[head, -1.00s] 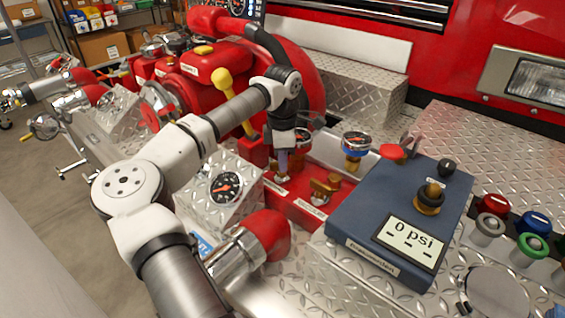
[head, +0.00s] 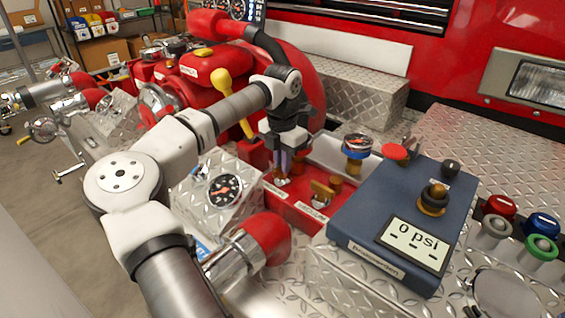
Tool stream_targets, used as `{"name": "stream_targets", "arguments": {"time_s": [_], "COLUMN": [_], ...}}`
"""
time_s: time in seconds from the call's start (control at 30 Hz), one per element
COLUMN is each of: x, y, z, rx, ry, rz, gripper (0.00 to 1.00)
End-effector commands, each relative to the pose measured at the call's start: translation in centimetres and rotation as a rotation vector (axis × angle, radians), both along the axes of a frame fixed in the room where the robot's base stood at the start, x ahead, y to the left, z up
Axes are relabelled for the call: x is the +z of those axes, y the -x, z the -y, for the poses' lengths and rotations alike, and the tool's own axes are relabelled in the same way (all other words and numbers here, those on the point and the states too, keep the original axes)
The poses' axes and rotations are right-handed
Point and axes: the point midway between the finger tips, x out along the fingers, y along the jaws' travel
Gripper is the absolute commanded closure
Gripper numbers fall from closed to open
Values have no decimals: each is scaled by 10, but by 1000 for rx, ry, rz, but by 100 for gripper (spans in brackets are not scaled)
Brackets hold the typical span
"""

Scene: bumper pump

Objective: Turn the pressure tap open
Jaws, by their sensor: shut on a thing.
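The red manifold (head: 301,208) carries two small taps side by side. The left tap (head: 281,181), taken to be the pressure tap, is mostly hidden by my gripper; only its metal base shows clearly. My gripper (head: 284,170) points down over it, its fingers shut around its handle. The handle's exact angle is hidden. The right tap (head: 322,190), with a brass handle and a label reading like VACUUM, stands free beside it. The blue box (head: 365,215) to the right has a display (head: 412,242) reading 0 psi.
A gauge with a blue rim (head: 357,146) stands close right of my gripper. A yellow-knobbed lever (head: 222,82) rises behind my forearm. A dial on a tread-plate box (head: 225,190) and a red-capped outlet (head: 266,238) sit in front.

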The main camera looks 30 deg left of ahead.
Motion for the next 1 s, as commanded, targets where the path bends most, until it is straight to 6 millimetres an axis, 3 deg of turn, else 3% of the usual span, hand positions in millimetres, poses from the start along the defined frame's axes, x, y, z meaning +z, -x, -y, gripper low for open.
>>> {"name": "stream_targets", "arguments": {"time_s": [0.6, 0.63, 0.67, 1.0], "x": [1, 1, 1, 3], "y": [1, 1, 1, 0], "z": [-1, -1, -1, 0], "rx": [40, 40, 40, 38], "ry": [-1, -1, -1, -1], "rz": [-2, -2, -1, 0], "gripper": [100, 85, 81, 80]}}
